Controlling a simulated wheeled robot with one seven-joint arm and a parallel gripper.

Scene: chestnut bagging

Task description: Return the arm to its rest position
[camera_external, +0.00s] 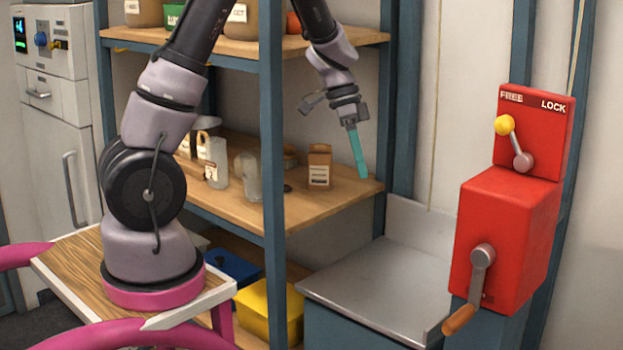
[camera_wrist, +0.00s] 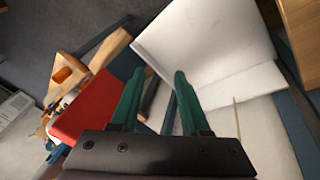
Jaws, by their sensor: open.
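My gripper (camera_external: 358,155) hangs from my raised arm, with its teal fingers pointing down, in front of the right end of the middle shelf. In the wrist view my gripper (camera_wrist: 156,82) shows two green fingers apart with nothing between them. The arm reaches across the upper part of the external view, and its elbow is cut off by the top edge.
A red crank box (camera_external: 507,240) with a lever panel (camera_external: 535,135) stands at the right; the lever's yellow knob is near FREE. A metal tray (camera_external: 385,285) lies below my gripper. The wooden shelf (camera_external: 335,200) holds bottles and a small carton (camera_external: 319,166).

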